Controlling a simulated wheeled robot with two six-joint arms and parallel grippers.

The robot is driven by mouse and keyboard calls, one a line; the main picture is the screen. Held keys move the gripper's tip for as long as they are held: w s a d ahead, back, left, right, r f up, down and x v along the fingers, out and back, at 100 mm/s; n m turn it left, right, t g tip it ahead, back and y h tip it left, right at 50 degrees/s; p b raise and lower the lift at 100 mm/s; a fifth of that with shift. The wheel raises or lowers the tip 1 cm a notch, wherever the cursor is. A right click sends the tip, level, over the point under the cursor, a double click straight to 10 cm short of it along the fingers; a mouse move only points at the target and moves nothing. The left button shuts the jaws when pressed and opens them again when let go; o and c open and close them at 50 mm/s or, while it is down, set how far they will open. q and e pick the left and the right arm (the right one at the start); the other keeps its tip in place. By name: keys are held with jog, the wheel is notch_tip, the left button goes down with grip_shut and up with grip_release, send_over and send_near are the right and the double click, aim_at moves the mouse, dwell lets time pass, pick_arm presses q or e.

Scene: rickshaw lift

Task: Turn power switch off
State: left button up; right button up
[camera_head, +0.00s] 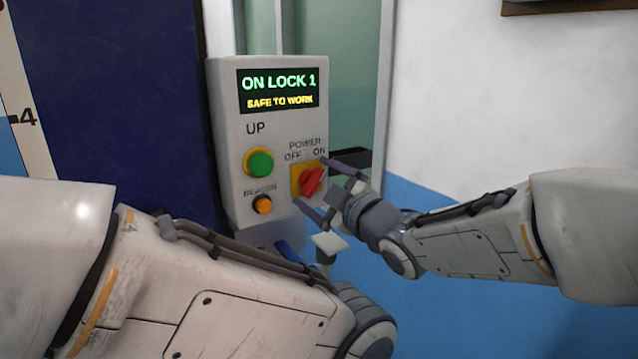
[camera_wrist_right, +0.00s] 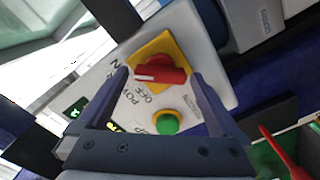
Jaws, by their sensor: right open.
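The red power switch (camera_head: 312,180) sits on a yellow square plate on the front of a grey control box (camera_head: 235,190). Its knob slants up to the right, toward the ON label. In the right wrist view the red knob (camera_wrist_right: 160,68) has a white mark at its left end. My right gripper (camera_head: 311,182) is open, with one finger at the upper right of the knob and the other at its lower left. The right wrist view shows the fingers (camera_wrist_right: 160,75) on either side of the knob; I cannot tell whether they touch it.
The box display (camera_head: 279,90) reads "ON LOCK 1" and "SAFE TO WORK". A green UP button (camera_head: 260,163) and an orange BEACON button (camera_head: 262,205) sit left of the switch. My left arm fills the lower left. A white and blue wall (camera_head: 470,110) stands at right.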

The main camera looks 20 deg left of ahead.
jog(key=c, duration=1.2)
jog(key=shift+f+n+b, duration=0.2)
jog(key=shift+n+b, duration=0.2)
jog(key=shift+b, duration=0.4)
jog(key=shift+c, duration=0.2)
jog(key=n+b, duration=0.2)
jog(key=b, duration=0.1)
jog(key=n+b, duration=0.4)
jog(key=b, duration=0.1)
jog(key=shift+f+b, duration=0.25)
jog(key=shift+b, duration=0.1)
jog(key=n+b, duration=0.3)
jog(key=n, duration=0.2)
jog(key=shift+b, duration=0.3)
jog(key=shift+n+b, duration=1.05)
jog(key=shift+n, duration=1.05)
